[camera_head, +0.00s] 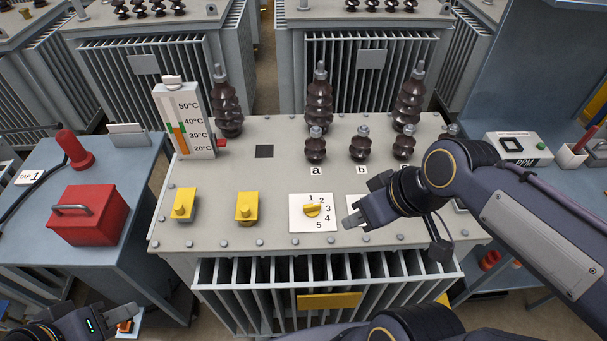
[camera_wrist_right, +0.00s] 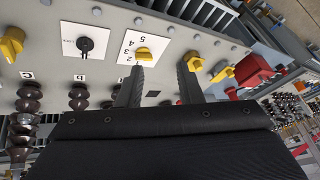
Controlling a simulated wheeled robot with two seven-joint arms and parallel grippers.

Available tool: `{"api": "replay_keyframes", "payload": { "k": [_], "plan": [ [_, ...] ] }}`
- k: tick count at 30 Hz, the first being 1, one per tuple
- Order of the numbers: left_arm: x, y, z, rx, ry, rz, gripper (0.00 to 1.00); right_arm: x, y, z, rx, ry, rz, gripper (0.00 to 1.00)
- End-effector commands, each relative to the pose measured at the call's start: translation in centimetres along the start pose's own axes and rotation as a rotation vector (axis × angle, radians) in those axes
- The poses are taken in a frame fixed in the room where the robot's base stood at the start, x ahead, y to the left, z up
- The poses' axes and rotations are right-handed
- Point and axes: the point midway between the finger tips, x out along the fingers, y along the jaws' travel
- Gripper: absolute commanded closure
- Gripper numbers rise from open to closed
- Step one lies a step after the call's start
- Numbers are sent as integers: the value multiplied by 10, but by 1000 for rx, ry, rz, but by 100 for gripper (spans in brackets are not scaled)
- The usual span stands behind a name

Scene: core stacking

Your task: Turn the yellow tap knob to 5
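The yellow tap knob (camera_head: 313,210) sits on a white dial plate (camera_head: 297,226) numbered 1 to 5, on top of the grey transformer. Its handle lies roughly crosswise; which number it points to is unclear. My right gripper (camera_head: 352,217) is just right of the plate in the head view. In the right wrist view, its two fingers (camera_wrist_right: 160,68) are apart and empty, with the tap knob (camera_wrist_right: 143,54) beyond them, nearer the left fingertip. My left gripper (camera_head: 128,316) is low at the left, away from the transformer top; its fingers are too unclear to judge.
Two yellow knobs (camera_head: 183,204) (camera_head: 247,208) stand left of the dial. A black knob (camera_wrist_right: 86,44) on a white plate is beside it in the wrist view. Brown insulators (camera_head: 319,105) and a thermometer block (camera_head: 184,121) stand behind. A red toolbox (camera_head: 88,216) is on the left table.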

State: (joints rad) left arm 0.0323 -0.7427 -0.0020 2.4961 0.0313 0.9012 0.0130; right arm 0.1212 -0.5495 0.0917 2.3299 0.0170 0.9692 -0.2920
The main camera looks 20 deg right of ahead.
Motion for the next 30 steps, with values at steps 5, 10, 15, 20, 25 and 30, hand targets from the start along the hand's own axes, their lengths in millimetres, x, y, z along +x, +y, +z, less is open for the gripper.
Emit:
{"api": "replay_keyframes", "payload": {
  "k": [5,10,15,20,25,30],
  "plan": [
    [38,-17,19,0,-1,0,64,50,27,-37,-440,-141,-46,67],
    [61,-28,31,0,0,0,64,96,47,-72,-825,-198,-175,67],
    [73,-34,37,0,0,0,64,128,62,-93,-1075,-185,-286,67],
    [76,-35,38,0,0,0,64,139,66,-100,-1167,-169,-329,67],
    [77,-35,39,0,0,0,64,156,63,-95,-1177,-169,-335,67],
    [78,-36,40,0,0,0,64,183,58,-86,-1177,-169,-335,67]
  ]
}}
